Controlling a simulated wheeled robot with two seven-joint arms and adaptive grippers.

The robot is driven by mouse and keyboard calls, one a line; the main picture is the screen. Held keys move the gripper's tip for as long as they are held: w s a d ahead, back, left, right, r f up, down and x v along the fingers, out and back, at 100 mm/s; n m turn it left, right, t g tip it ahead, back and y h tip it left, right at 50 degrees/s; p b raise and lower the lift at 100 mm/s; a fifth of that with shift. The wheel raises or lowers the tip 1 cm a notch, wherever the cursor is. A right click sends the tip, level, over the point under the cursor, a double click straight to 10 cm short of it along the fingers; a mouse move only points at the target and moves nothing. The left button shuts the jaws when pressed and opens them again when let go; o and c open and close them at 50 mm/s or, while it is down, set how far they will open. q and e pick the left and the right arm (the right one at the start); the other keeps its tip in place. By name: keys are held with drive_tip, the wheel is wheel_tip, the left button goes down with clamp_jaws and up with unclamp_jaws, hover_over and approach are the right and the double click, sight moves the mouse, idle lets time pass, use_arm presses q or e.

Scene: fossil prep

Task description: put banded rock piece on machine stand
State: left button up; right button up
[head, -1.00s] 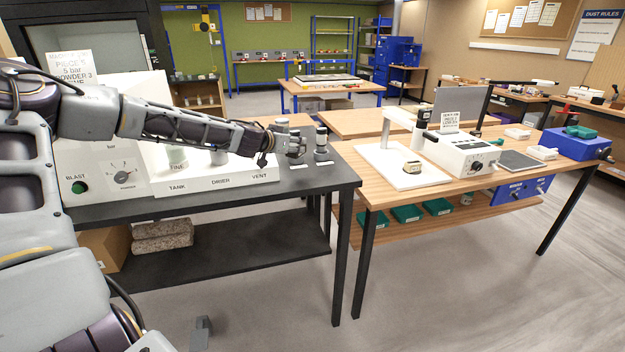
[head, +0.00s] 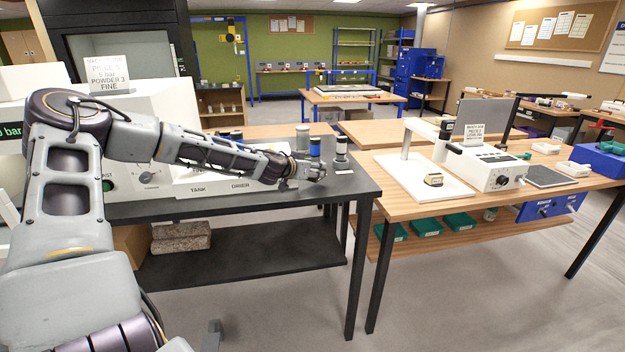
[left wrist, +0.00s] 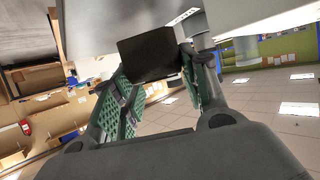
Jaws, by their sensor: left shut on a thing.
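My left gripper (head: 314,172) is over the right end of the dark bench, in front of several small cylinders. In the left wrist view its green-padded fingers (left wrist: 165,88) are closed around a dark, flat-faced block (left wrist: 150,54). No bands can be made out on the block's visible face. The white machine stand (head: 405,172), a flat plate with an upright post, is on the wooden table to the right. A small tan-and-dark piece (head: 434,179) sits on its plate; I cannot tell whether it is banded rock. My right gripper is not in view.
The dark bench (head: 358,190) ends just left of the wooden table (head: 400,208), with a narrow gap between. Cylinders, including a grey one (head: 341,155), stand near the bench's right end. A white control box (head: 490,165) stands right of the plate.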

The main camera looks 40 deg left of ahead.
use_arm(q)
drive_tip(key=shift+f, duration=1.05)
drive_tip(key=shift+f+b, duration=0.35)
drive_tip(key=shift+f, duration=0.45)
drive_tip(key=o, duration=1)
drive_tip(key=shift+f, duration=0.1)
drive_tip(key=shift+c, duration=0.2)
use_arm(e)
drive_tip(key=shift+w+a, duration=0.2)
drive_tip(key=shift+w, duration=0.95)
